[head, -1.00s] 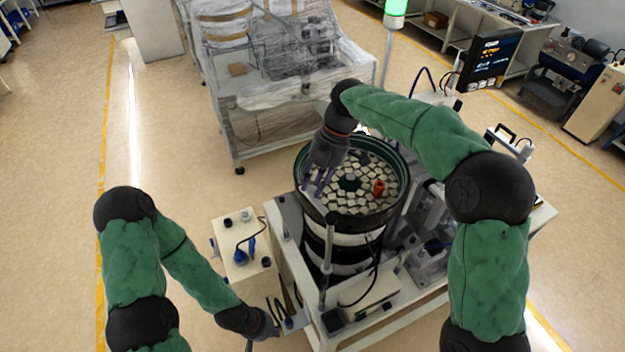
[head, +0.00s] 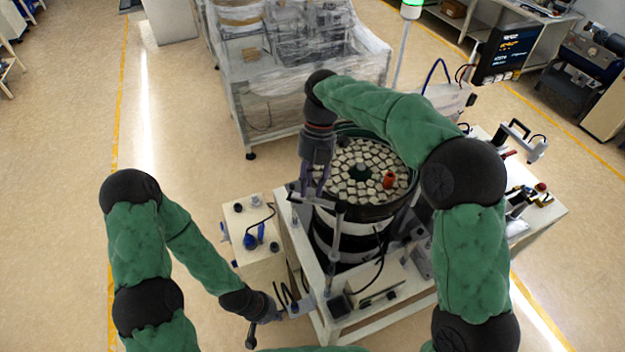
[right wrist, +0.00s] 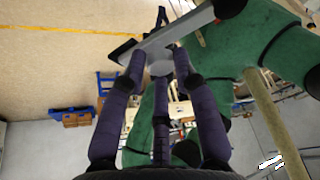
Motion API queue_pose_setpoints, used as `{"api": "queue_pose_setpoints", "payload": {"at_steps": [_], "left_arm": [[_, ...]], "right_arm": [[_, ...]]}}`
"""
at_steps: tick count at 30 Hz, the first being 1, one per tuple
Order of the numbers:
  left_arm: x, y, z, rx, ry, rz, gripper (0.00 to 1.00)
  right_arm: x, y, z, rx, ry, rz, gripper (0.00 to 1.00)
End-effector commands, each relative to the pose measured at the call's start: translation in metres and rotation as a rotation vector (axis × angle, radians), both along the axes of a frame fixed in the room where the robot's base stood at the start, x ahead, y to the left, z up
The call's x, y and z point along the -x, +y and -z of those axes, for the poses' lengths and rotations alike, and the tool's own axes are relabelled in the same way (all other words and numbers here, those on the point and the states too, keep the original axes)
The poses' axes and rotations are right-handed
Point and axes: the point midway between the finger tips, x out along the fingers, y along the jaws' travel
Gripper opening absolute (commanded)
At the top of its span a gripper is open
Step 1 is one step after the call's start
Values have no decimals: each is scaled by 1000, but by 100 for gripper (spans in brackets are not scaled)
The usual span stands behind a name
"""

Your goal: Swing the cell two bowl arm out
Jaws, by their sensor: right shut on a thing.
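The bowl arm (head: 325,203) is a thin bar on top of an upright post (head: 336,240) at the near left of the round bowl (head: 400,210). My right gripper (head: 313,188) points down and is shut on the bar, just left of the bowl's rim. In the right wrist view the grey bar (right wrist: 190,32) runs between the purple fingers (right wrist: 160,75). My left gripper (head: 280,312) is low, beside the cart's near left corner; its fingers are too small to read.
The bowl holds many pale pieces and a red-orange part (head: 388,180). A cream box (head: 250,240) with a blue knob stands left of the cart. A wrapped machine (head: 300,65) stands behind. The floor at left is clear.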

Motion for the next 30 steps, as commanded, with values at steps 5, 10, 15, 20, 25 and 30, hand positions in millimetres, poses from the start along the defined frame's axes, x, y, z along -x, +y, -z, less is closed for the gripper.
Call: {"api": "queue_pose_setpoints", "payload": {"at_steps": [5,10,15,20,25,30], "left_arm": [[0,0,0,0,0,0,0],[0,0,0,0,0,0,0],[0,0,0,0,0,0,0],[0,0,0,0,0,0,0],[0,0,0,0,0,0,0],[0,0,0,0,0,0,0]], "right_arm": [[5,1,7,7,16,-28,0],[6,1,7,7,19,-30,0],[6,1,7,7,20,-30,0],[5,1,6,6,16,-28,52],[4,1,3,4,10,-26,52],[2,1,-1,1,6,-24,52]]}}
